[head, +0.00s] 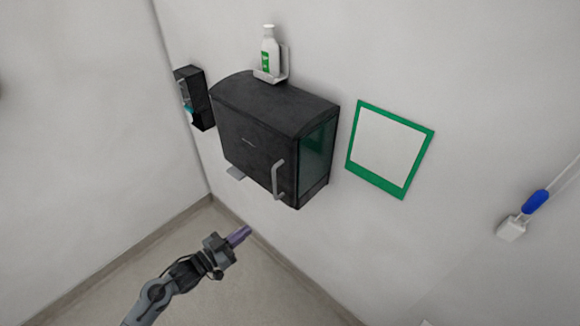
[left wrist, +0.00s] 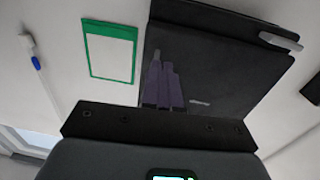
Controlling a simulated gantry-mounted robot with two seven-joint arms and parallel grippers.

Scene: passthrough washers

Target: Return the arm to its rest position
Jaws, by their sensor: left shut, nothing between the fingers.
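My left arm comes in from the bottom left in the head view. Its gripper (head: 240,235) is below and in front of the black cabinet, clear of it and of the wall. The purple fingers are shut, with nothing between them. In the left wrist view the shut fingers (left wrist: 163,82) point up the picture, with the cabinet behind them. My right gripper does not show in either view.
The black washer cabinet (head: 245,130) hangs on the wall, its door shut, with a grey handle (head: 278,180). A white bottle (head: 268,52) stands above it. A black dispenser (head: 200,100), a green frame (head: 357,170) and a blue-gripped cord (head: 535,201) are on the walls. Floor below is clear.

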